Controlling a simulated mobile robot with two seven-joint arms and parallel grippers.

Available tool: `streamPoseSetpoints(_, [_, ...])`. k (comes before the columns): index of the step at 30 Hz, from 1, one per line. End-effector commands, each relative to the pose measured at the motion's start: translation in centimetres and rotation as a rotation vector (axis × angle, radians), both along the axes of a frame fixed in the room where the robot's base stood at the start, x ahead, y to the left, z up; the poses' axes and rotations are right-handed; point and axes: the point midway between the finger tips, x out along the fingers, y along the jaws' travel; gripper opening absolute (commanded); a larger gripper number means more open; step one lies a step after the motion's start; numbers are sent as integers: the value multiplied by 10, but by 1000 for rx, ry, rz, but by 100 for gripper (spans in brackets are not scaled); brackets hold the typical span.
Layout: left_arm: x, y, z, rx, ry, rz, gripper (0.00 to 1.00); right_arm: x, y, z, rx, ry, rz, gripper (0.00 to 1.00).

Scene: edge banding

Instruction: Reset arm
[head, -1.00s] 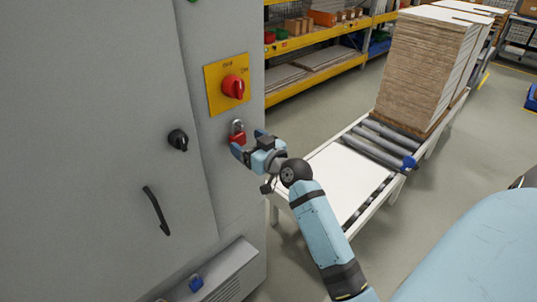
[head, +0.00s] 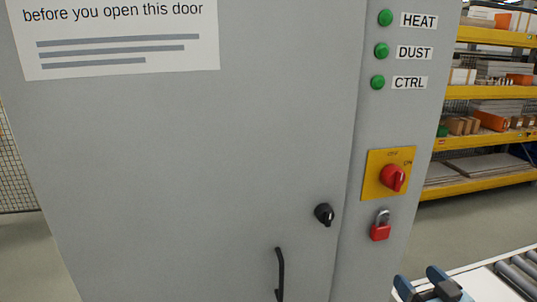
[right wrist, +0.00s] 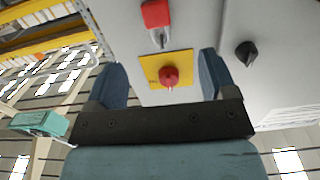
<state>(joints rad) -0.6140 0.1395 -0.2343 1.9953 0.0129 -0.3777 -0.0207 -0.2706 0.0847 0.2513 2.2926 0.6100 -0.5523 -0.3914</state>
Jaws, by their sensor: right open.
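My right gripper (head: 422,283) shows at the bottom right edge of the head view, below a red padlock (head: 380,231) and apart from it. Its two blue fingers are spread with nothing between them, as the right wrist view (right wrist: 162,80) also shows. The padlock hangs on the grey cabinet with its shackle up, just under the yellow plate (head: 388,174) of a red rotary switch (head: 394,178). In the right wrist view the picture is upside down, with the padlock (right wrist: 156,14) above the switch (right wrist: 168,77). My left gripper is in neither view.
The grey cabinet door (head: 200,180) has a black knob (head: 324,214) and a black handle (head: 280,272). Green lamps (head: 382,51) sit above the switch. A roller conveyor (head: 515,274) is at the lower right. Yellow shelving (head: 490,140) stands behind, with open floor before it.

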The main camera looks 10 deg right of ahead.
Motion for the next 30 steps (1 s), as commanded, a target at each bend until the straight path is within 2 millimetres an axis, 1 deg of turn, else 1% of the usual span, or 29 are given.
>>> streamPoseSetpoints(2, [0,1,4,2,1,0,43,-3,15,-32,-3,72,11,78])
streamPoseSetpoints(5, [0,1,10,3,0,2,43,-17,44,-88,-11,189,34,78])
streamPoseSetpoints(6, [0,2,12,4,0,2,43,-26,58,-113,-18,237,46,78])
streamPoseSetpoints(8, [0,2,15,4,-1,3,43,-44,80,-148,-29,307,67,78])
streamPoseSetpoints(9, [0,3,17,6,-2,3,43,-57,94,-170,-38,349,82,78])
streamPoseSetpoints(11, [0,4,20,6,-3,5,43,-78,114,-198,-49,404,107,78])
streamPoseSetpoints(12, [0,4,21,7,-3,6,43,-92,125,-214,-57,436,122,78])
streamPoseSetpoints(15, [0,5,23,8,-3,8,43,-122,150,-243,-73,494,157,78])
streamPoseSetpoints(18, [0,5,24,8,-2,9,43,-143,165,-260,-81,529,180,78])
streamPoseSetpoints(21, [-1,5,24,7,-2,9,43,-151,172,-267,-85,541,190,78])
streamPoseSetpoints(30, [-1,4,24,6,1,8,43,-152,172,-268,-85,542,191,78])
